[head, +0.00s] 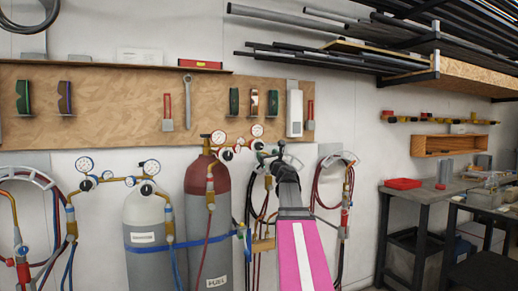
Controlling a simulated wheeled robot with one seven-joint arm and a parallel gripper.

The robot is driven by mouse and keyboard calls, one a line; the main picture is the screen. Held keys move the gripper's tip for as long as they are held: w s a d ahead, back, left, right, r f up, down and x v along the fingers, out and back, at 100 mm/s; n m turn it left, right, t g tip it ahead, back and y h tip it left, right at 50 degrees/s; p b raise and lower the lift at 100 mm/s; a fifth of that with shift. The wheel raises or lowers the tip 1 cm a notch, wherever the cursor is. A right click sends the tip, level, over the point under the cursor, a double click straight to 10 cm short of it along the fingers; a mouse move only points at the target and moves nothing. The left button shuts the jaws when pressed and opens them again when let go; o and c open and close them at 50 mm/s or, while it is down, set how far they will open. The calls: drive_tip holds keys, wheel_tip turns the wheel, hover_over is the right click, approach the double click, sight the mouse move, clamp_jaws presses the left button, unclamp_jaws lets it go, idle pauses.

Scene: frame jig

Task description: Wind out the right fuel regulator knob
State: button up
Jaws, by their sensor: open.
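A maroon-topped gas cylinder (196,180) stands against the wall, with a brass regulator and two round gauges above and to its right. A dark round knob (258,145) sits under the right gauge (257,130). Another dark knob (226,154) sits lower left of it, below the left gauge (218,137). I cannot tell for sure which knob is the fuel one. My gripper (271,157), dark at the end of my pink and white arm, is open beside the right knob, just right of and below it. Its fingers are small here, and whether they touch the knob is unclear.
A grey, white-shouldered cylinder (148,245) with its own gauges stands left. Hoses hang on a wall holder (335,158) at right. A tool board (110,105) is above. Pipes on a rack (300,22) jut out at upper right. A workbench (415,192) stands at right.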

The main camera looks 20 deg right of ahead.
sight(260, 148)
drive_tip(key=x, duration=0.8)
drive_tip(key=shift+w+r, duration=0.1)
drive_tip(key=shift+w, duration=0.2)
drive_tip(key=c, duration=0.9)
